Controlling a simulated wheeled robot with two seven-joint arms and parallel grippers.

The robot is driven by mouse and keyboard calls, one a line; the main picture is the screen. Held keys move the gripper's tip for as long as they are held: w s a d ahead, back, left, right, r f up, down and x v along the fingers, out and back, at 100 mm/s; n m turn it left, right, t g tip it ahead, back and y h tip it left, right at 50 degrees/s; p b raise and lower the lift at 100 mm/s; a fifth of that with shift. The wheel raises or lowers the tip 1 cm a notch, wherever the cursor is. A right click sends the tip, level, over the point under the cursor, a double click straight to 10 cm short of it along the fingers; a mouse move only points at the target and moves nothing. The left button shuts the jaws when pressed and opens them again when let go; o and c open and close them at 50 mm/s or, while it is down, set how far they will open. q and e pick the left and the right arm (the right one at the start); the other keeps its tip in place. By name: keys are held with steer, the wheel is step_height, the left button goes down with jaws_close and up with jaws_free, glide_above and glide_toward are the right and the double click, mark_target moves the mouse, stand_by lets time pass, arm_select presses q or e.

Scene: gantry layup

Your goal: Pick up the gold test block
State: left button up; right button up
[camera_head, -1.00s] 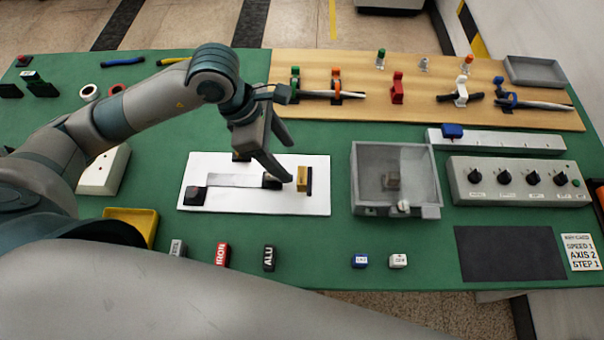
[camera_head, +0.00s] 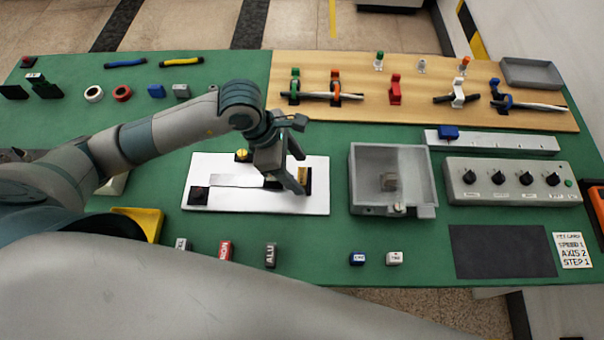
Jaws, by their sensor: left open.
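The gold test block (camera_head: 302,179) stands near the right end of a white plate, against a dark upright piece. My left gripper (camera_head: 301,174) is over this end of the plate, open, with one finger on the near side of the block and the other on the far side. The fingers partly hide the block, and I cannot tell whether they touch it. My right gripper is not in view.
The white plate (camera_head: 230,200) also carries a grey strip, a black block and a round gold knob (camera_head: 242,155). A grey open box (camera_head: 415,198) stands just right of it. Several labelled small blocks line the front edge.

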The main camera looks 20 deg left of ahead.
arm_select(q)
steer(key=shift+x, duration=0.8)
steer(key=shift+c, duration=0.6)
steer(key=c, duration=1.3)
steer(key=shift+r, duration=0.2)
